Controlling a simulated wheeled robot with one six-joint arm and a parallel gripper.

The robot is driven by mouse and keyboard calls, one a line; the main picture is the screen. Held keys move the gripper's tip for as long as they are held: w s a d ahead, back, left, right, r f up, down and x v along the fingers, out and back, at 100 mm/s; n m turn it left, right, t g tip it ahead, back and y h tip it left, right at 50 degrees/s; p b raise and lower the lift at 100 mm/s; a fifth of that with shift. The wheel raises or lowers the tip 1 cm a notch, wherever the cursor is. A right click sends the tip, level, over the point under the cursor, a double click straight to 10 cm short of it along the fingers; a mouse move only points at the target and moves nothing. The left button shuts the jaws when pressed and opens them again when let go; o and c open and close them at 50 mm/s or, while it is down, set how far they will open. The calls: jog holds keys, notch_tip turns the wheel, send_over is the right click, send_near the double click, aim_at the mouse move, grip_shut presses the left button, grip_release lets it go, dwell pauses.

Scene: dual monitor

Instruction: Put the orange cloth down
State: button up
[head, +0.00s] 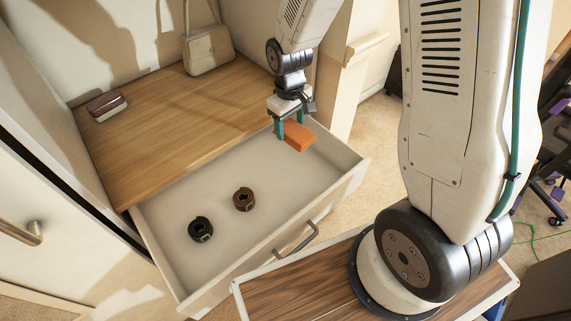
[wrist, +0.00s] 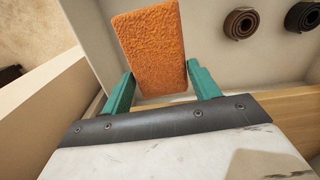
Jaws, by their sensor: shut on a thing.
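The orange cloth (head: 299,136) is a folded block with a fuzzy surface. My gripper (head: 289,130) is shut on it, with a green finger at each side. In the wrist view the cloth (wrist: 149,46) sits between the two fingertips of my gripper (wrist: 158,84). The head view shows the cloth over the right back part of an open drawer (head: 270,178). I cannot tell whether it touches the drawer bottom.
Two rolled belts, one brown (head: 243,198) and one black (head: 201,229), lie in the drawer's left front part. A handbag (head: 207,48) and a small case (head: 106,105) stand on the wooden top (head: 170,110).

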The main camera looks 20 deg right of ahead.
aim_at(285, 168)
jog(key=shift+w+a+r+m, duration=0.15)
jog(key=shift+w+a+m, duration=0.2)
jog(key=shift+w, duration=0.2)
jog(key=shift+a, duration=0.15)
notch_tip(285, 168, down, 18)
jog(key=shift+s+r, duration=0.1)
jog(key=shift+r, duration=0.1)
jog(key=shift+c, duration=0.5)
jog(key=o, duration=1.1)
jog(key=shift+c, duration=0.2)
jog(key=shift+f, duration=0.1)
